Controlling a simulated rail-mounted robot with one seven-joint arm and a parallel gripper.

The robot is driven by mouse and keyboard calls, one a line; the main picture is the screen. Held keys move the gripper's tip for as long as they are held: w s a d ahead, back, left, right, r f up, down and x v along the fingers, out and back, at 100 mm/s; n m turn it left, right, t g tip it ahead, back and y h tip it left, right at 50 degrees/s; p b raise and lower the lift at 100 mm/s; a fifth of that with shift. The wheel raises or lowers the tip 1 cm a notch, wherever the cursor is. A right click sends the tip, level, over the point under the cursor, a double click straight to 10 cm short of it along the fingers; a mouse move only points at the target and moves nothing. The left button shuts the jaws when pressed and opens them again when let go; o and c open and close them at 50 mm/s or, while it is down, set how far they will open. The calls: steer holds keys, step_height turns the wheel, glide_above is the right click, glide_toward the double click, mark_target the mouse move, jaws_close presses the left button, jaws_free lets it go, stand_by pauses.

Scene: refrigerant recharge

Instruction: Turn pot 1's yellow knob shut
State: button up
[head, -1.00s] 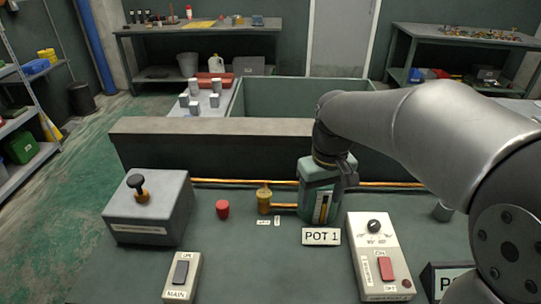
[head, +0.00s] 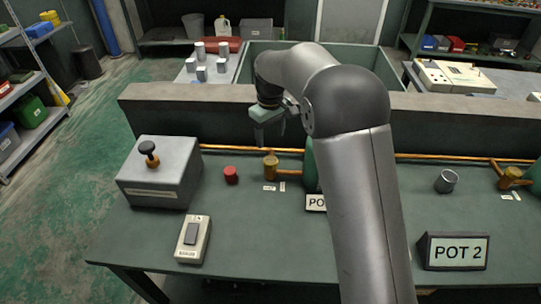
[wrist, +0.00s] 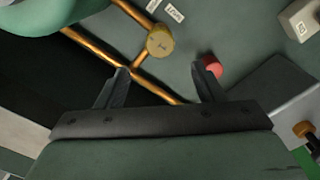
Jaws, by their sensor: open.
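Pot 1's yellow knob (head: 270,167) stands on the copper pipe branch at the bench's back, with two small tags in front. In the wrist view the round knob top (wrist: 160,42) lies beyond the fingertips, roughly centred between them. My gripper (head: 266,138) is open and empty, pointing down above and slightly behind the knob, apart from it. Its two spread fingers show in the wrist view (wrist: 160,72). Pot 1 (head: 310,165), a green body, is mostly hidden behind my arm; its label (head: 315,202) is partly covered. Its edge fills the wrist view's upper left (wrist: 45,14).
A red cap (head: 231,175) stands left of the knob. A grey box with a black lever (head: 157,187) and a switch box (head: 193,239) are further left. The copper pipe (head: 420,157) runs along the low back wall (head: 190,110). The POT 2 sign (head: 455,252) is at right.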

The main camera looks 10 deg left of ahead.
mark_target(270, 160)
step_height(270, 160, down, 10)
steer(key=shift+r+p, duration=0.25)
steer(key=shift+p, duration=0.3)
steer(key=c, duration=1)
